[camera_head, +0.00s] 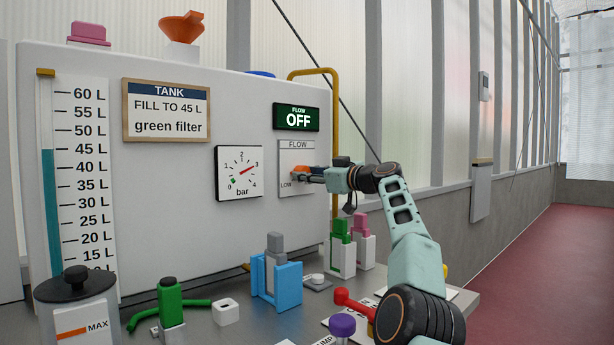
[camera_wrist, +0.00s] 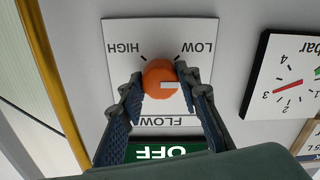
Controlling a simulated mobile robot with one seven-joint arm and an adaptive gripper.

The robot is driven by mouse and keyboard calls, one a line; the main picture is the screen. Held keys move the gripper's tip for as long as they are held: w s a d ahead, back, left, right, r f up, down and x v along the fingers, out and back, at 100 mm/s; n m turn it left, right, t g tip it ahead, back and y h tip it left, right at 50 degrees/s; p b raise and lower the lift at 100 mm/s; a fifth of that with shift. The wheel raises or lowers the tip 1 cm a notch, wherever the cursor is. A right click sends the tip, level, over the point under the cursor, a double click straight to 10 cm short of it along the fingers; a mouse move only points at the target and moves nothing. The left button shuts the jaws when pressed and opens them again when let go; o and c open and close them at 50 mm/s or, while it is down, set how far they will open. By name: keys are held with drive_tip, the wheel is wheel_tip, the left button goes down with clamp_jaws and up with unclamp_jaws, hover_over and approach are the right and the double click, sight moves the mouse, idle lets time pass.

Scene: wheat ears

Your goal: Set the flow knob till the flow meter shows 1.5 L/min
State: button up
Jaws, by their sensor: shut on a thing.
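The flow knob (camera_wrist: 157,74) is orange and sits on a white FLOW plate (camera_wrist: 120,35) marked LOW and HIGH. The wrist view shows the plate upside down. A white mark on the knob points right in that view, on the LOW side. My gripper (camera_wrist: 161,82) is shut on the knob, one finger on each side. In the head view my gripper (camera_head: 305,174) reaches the panel from the right and partly hides the knob (camera_head: 299,171). The flow meter (camera_head: 297,117), a dark green display above the plate, reads OFF.
A pressure gauge (camera_head: 239,173) left of the knob points near 3 bar. A yellow pipe (camera_head: 335,110) runs down the panel's right edge. The bench below holds a blue holder (camera_head: 277,280), green parts (camera_head: 171,305) and a red-knobbed lever (camera_head: 341,296).

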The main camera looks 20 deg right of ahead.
drive_tip(key=shift+n, duration=0.6)
drive_tip(key=o, duration=1.2)
drive_tip(key=shift+c, duration=0.2)
drive_tip(key=shift+d, duration=0.1)
drive_tip(key=v, duration=1.2)
